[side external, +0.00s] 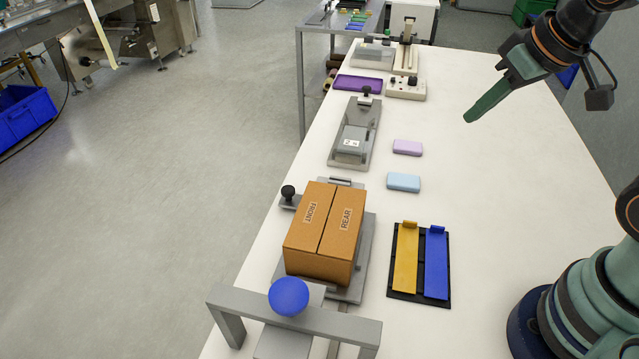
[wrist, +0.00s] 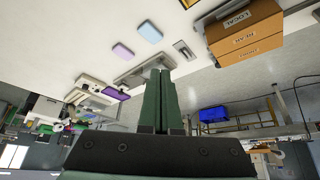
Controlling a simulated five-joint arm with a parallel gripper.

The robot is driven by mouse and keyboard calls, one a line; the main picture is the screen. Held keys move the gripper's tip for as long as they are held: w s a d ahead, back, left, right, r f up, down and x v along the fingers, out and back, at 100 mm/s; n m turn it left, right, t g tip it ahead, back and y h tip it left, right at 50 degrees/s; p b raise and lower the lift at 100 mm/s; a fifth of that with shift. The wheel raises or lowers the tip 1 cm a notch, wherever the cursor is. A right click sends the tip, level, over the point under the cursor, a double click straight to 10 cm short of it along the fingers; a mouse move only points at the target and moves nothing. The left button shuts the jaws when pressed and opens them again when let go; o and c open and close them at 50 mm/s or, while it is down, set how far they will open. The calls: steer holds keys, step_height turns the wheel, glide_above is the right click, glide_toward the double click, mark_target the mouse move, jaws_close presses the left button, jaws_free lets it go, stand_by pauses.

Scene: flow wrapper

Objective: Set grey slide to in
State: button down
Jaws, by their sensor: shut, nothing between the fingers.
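A long grey base plate (side external: 373,115) lies on the white table, with a grey block (side external: 352,145) bearing a white label at its near end and a black knob (side external: 366,91) at its far end. Nearer, a grey bar (side external: 283,342) with a blue ball (side external: 288,296) passes under a grey bridge frame (side external: 345,323). I cannot tell for certain which is the grey slide. My gripper (side external: 468,119) is shut and empty, raised to the right of the base plate. In the wrist view, my gripper (wrist: 159,72) partly hides the base plate (wrist: 133,75).
A cardboard box (side external: 325,230) sits on a grey platform (side external: 358,285) behind the bridge frame. Pink (side external: 407,147) and blue (side external: 403,182) blocks and a black tray (side external: 405,296) with yellow and blue strips lie right of these.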

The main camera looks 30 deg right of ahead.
stand_by(0.3)
steer(key=c, duration=0.9)
jaws_free()
steer(key=shift+w+r, duration=0.1)
steer(key=o, duration=0.4)
steer(key=shift+n+g, duration=0.6)
steer(key=w+a, duration=0.1)
steer(key=w+a+r, duration=0.1)
steer(key=w, duration=0.1)
steer(key=w+a+r, duration=0.1)
steer(key=w, duration=0.1)
steer(key=shift+w+a+r, duration=0.1)
steer(key=shift+w+r, duration=0.15)
steer(key=shift+c, duration=0.2)
steer(key=n+g, duration=0.4)
glide_above(288, 189)
step_height(288, 189, down, 12)
step_height(288, 189, down, 12)
steer(key=shift+r, duration=0.1)
jaws_close()
